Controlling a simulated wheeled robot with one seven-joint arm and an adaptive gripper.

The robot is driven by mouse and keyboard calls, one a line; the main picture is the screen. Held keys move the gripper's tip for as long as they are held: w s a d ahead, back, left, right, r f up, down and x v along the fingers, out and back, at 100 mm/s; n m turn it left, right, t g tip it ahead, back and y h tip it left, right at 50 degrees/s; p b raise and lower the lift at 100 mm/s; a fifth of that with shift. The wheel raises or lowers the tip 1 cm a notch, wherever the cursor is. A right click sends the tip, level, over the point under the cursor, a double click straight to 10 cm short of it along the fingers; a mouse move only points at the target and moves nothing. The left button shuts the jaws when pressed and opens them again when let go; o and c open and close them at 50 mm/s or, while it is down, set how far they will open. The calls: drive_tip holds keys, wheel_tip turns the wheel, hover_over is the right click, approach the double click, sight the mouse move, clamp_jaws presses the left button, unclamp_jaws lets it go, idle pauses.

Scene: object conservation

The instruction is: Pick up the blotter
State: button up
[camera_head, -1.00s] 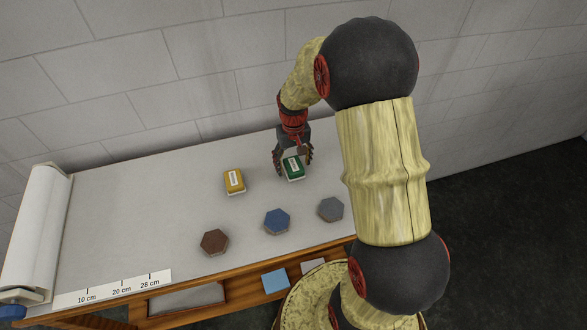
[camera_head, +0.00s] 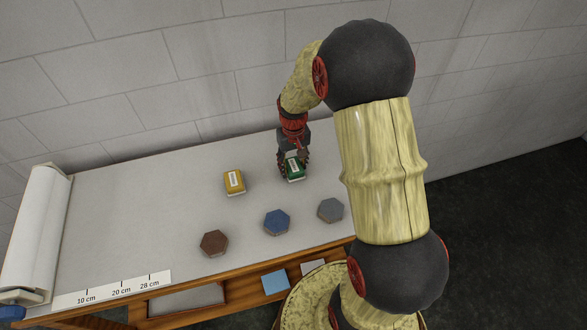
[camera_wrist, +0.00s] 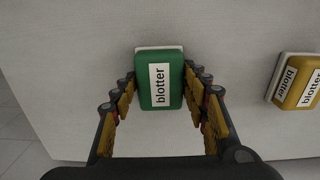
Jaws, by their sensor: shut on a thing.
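A green block labelled "blotter" (camera_wrist: 147,92) lies between the fingers of my gripper (camera_wrist: 160,88) in the wrist view. In the head view the green blotter (camera_head: 294,172) is on the far right part of the table, partly covered by the fingers of my gripper (camera_head: 293,164). The fingers are closed against its two sides. A yellow block, also labelled "blotter" (camera_head: 234,179), stands to the left of the green one, apart from the gripper. It also shows at the right edge of the wrist view (camera_wrist: 303,82). I cannot tell any gap under the green blotter.
A brown hexagon (camera_head: 214,242), a blue hexagon (camera_head: 276,221) and a grey hexagon (camera_head: 330,209) lie nearer the table's front. A white roll (camera_head: 35,235) and a marked scale (camera_head: 115,288) are at the left. The table's left middle is clear. A wall stands behind.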

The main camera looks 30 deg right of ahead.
sight(294, 165)
drive_tip(key=shift+c, duration=1.2)
drive_tip(key=c, duration=0.3)
drive_tip(key=shift+r, duration=0.45)
wheel_tip(294, 165, up, 3)
drive_tip(key=shift+f, duration=0.2)
drive_tip(key=s+a+r, duration=0.2)
drive_tip(key=s+r, duration=0.1)
drive_tip(key=s, duration=0.1)
drive_tip(key=s+a+r+p, duration=0.1)
drive_tip(key=s+a+r, duration=0.2)
drive_tip(key=s, duration=0.1)
drive_tip(key=s+a+r+p, duration=0.1)
drive_tip(key=s+a+r, duration=0.1)
drive_tip(key=s+r, duration=0.1)
drive_tip(key=shift+s+a+r, duration=0.25)
drive_tip(key=shift+s, duration=0.2)
